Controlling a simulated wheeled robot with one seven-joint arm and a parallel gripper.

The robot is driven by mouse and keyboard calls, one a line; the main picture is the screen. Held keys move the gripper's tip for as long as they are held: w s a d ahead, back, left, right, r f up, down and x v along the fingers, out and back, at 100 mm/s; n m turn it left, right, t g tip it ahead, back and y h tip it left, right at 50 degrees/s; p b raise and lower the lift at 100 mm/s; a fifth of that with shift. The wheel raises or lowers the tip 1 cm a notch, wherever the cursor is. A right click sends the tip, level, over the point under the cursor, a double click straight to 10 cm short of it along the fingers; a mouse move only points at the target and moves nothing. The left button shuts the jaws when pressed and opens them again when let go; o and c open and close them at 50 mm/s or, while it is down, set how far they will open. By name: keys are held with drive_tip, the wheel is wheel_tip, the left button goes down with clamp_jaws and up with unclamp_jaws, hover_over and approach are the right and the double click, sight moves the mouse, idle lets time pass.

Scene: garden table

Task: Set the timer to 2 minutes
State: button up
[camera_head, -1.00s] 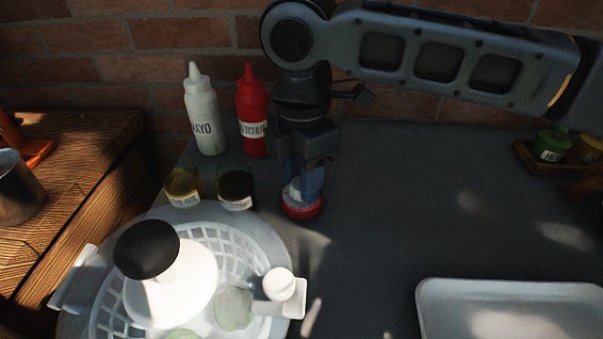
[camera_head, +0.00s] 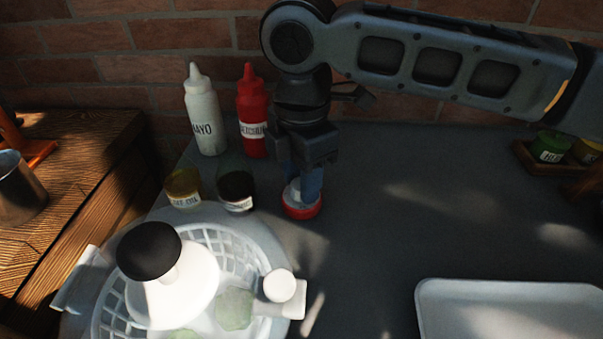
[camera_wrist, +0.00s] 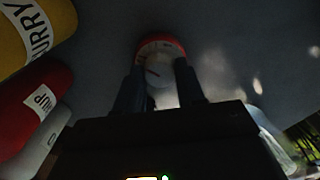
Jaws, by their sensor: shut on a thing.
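The timer (camera_head: 302,211) is a small round device with a red rim and a white dial, standing on the dark grey table. My gripper (camera_head: 305,188) points down at it from above, its fingers shut on the dial's knob. In the wrist view the timer (camera_wrist: 162,42) shows its red rim and pale dial face between the two fingers (camera_wrist: 160,88). A red pointer line shows on the dial, but the numbers are too small and dark to read.
A mayo bottle (camera_head: 203,115), a ketchup bottle (camera_head: 251,112) and two jars (camera_head: 236,190) stand left of my gripper. A salad spinner (camera_head: 265,245) is at front left, a white tray (camera_head: 510,291) at front right.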

drive_tip(key=shift+r+m+p, duration=0.1)
drive_tip(key=shift+m+p, duration=0.2)
drive_tip(key=shift+p, duration=0.05)
drive_tip(key=shift+s+r+m+p, duration=0.1)
drive_tip(key=shift+m+p, duration=0.8)
drive_tip(key=shift+p, duration=0.1)
drive_tip(key=shift+m+p, duration=1.4)
drive_tip(key=shift+m, duration=0.1)
drive_tip(key=shift+f, duration=0.2)
drive_tip(key=o, duration=1)
drive_tip(key=shift+o, duration=0.2)
drive_tip(key=shift+r, duration=0.1)
